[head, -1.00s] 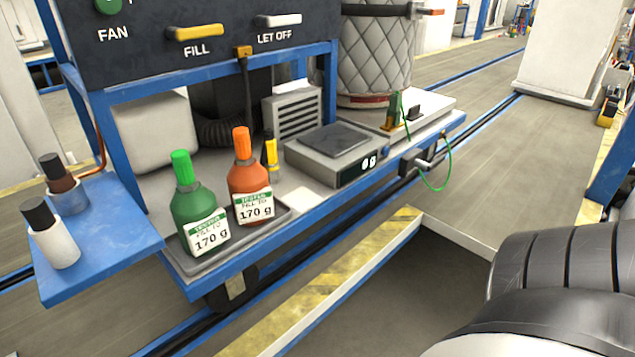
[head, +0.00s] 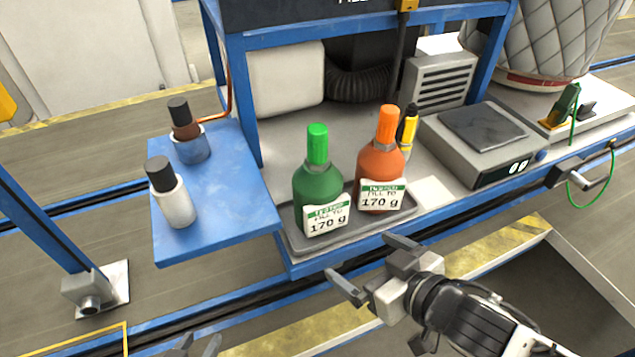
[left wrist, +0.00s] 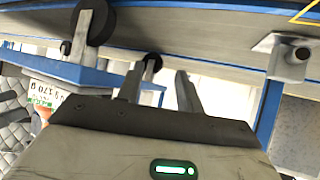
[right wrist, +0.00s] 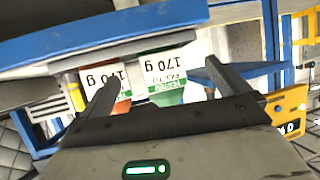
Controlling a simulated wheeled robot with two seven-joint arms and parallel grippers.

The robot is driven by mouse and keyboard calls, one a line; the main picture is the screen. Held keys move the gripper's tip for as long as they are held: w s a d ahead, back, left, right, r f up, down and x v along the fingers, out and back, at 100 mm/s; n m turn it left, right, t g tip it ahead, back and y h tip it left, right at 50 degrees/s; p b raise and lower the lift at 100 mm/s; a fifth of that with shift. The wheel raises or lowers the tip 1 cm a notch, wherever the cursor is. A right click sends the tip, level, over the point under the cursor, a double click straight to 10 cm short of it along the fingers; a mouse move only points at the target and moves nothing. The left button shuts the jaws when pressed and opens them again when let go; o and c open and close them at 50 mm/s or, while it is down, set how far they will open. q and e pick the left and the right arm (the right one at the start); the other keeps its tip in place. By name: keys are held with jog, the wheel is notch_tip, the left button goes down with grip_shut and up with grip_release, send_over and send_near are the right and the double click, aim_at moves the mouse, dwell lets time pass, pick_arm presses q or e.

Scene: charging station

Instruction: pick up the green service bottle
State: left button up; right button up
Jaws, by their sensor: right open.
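The green service bottle (head: 318,187) stands upright on a grey tray (head: 350,234), with a green cap and a white "170 g" label. An orange bottle (head: 381,165) stands close to its right with a similar label. My right gripper (head: 371,264) is open and empty, in front of the tray and apart from both bottles. In the right wrist view the green bottle (right wrist: 168,98) shows upside down between the open fingers, beyond them. My left gripper (head: 197,346) is at the bottom edge of the head view; the left wrist view shows its fingers (left wrist: 158,88) apart and empty.
A blue side shelf (head: 225,213) left of the tray holds a white bottle (head: 178,208) and a brown bottle (head: 186,128) in a blue holder. A yellow bottle (head: 406,132) stands behind the orange one. A scale (head: 480,150) is to the right. The cart's blue front rail (head: 330,262) borders the tray.

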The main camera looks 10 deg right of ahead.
jog(key=n+p, duration=0.1)
jog(key=p, duration=0.1)
send_near(334, 193)
jog(key=shift+t+y, duration=0.3)
jog(key=shift+y, duration=0.1)
jog(key=b+x, duration=0.2)
jog(key=x, duration=0.1)
jog(key=b+x, duration=0.2)
jog(key=x, duration=0.2)
jog(key=shift+s+d+f+b, duration=0.15)
jog(key=shift+d+f+b, duration=0.05)
jog(key=shift+f+b, duration=0.15)
jog(key=shift+w+a+f, duration=0.2)
jog(key=shift+w, duration=0.2)
jog(key=x, duration=0.5)
jog(key=shift+f, duration=0.1)
jog(key=c, duration=1.2)
jog(key=shift+c, duration=1.3)
pick_arm(q)
jog(key=shift+s+f+p, duration=0.3)
jog(key=shift+f, duration=0.25)
